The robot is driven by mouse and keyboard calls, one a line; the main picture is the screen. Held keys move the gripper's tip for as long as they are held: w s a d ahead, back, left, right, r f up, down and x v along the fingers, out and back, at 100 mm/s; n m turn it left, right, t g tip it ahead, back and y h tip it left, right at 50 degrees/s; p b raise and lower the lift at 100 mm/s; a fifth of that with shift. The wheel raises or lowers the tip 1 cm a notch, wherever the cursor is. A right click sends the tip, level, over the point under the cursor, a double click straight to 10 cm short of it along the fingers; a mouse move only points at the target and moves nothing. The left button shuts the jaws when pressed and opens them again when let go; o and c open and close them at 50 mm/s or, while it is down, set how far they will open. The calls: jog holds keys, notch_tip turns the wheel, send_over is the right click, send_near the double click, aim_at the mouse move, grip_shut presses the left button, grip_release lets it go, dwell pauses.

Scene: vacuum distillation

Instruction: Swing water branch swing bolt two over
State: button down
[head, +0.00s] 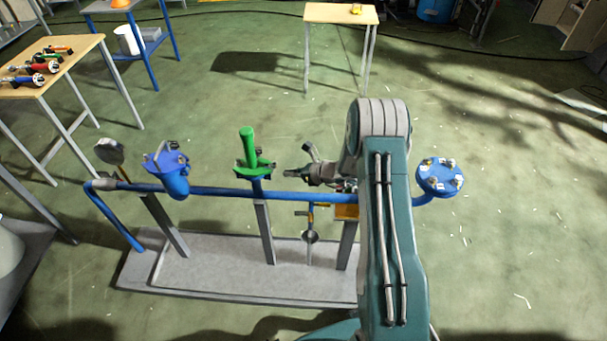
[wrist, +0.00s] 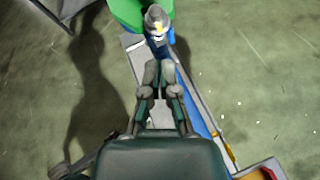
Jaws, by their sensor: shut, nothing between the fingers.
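The green branch (head: 247,146) stands upright on the blue pipe (head: 225,191), with a green flange around its foot. A swing bolt (head: 264,164) shows at the flange's right side. In the wrist view a grey bolt head (wrist: 157,20) with a yellow mark sits by the green flange (wrist: 127,10), just beyond my fingertips. My gripper (head: 288,174) points left at the flange from the right. In the wrist view its fingers (wrist: 158,72) are together and empty, with a small gap to the bolt. I cannot tell which bolt is number two.
Blue flanged branches with bolts stand left (head: 166,160) and right (head: 440,178) on the same pipe. A round gauge (head: 109,151) is at the far left. Grey posts rise from the base plate (head: 220,275).

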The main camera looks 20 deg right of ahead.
aim_at(272, 165)
jog(key=shift+w+a+r, duration=0.65)
jog(key=shift+w+a, duration=0.2)
jog(key=shift+w, duration=0.1)
jog(key=shift+w+a+r+h, duration=0.15)
jog(key=shift+a+r+h, duration=0.25)
jog(key=shift+h, duration=0.1)
jog(key=shift+w+a+r+n+g+h, duration=0.2)
jog(key=shift+a+g+h, duration=0.1)
jog(key=shift+g+h, duration=0.15)
jog(key=shift+w+a+r+n+g+h, duration=0.15)
jog(key=shift+a+g+h, duration=0.2)
jog(key=shift+h, duration=0.2)
jog(key=shift+a+r, duration=0.15)
jog(key=shift+a, duration=0.1)
jog(key=shift+d, duration=0.1)
